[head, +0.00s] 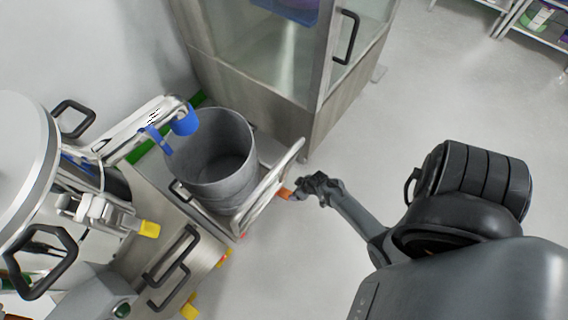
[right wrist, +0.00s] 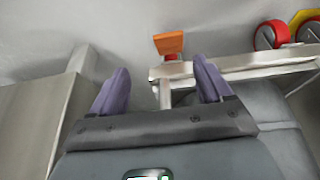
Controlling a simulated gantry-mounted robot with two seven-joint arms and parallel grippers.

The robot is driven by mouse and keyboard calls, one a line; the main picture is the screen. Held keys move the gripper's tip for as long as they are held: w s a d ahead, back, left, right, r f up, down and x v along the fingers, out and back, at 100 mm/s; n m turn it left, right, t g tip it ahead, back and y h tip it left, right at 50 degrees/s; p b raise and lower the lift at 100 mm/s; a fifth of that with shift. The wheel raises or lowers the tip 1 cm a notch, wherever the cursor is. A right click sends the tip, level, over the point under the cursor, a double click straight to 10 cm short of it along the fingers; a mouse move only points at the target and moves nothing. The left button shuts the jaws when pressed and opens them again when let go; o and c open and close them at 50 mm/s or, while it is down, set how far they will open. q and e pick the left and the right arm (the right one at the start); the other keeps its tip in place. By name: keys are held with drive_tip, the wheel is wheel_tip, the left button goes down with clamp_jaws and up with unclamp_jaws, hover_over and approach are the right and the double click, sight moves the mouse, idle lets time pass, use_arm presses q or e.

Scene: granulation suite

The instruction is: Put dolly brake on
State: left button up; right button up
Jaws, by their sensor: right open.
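The dolly (head: 270,190) is a low silver metal frame carrying a grey bucket. An orange brake pedal (head: 285,193) sticks out at its right side, near the floor. My right gripper (head: 304,190) is just right of the pedal in the head view. In the right wrist view the orange pedal (right wrist: 168,43) lies ahead of the open purple fingers of my right gripper (right wrist: 160,80), roughly between their directions, with nothing held. The dolly's metal frame (right wrist: 240,68) runs behind the right finger. My left gripper is not in view.
The grey bucket (head: 210,160) stands on the dolly. A glass-fronted cabinet (head: 270,80) is behind it. Steel equipment with black handles (head: 170,268) stands close on the left. A red wheel (right wrist: 270,35) shows in the right wrist view. The floor to the right is clear.

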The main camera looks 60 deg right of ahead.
drive_tip(key=a+f+b, duration=0.1)
drive_tip(key=a, duration=0.2)
drive_tip(key=b, duration=0.4)
hover_over(287, 194)
drive_tip(key=s, duration=0.2)
wheel_tip(287, 194, down, 5)
drive_tip(key=shift+s+d+r, duration=0.1)
drive_tip(key=shift+s+d, duration=0.05)
drive_tip(key=f+b, duration=0.1)
drive_tip(key=w+f+b, duration=0.1)
drive_tip(key=f+b, duration=0.1)
drive_tip(key=shift+w+a+f, duration=0.15)
drive_tip(key=shift+a+f, duration=0.05)
drive_tip(key=shift+a, duration=0.2)
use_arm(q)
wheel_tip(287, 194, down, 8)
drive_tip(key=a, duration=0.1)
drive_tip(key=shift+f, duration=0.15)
use_arm(e)
drive_tip(key=shift+w+d+f, duration=0.2)
drive_tip(key=shift+w+d, duration=0.05)
drive_tip(key=shift+d, duration=0.1)
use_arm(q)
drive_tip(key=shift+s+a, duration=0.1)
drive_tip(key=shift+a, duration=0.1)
use_arm(e)
drive_tip(key=shift+a, duration=0.15)
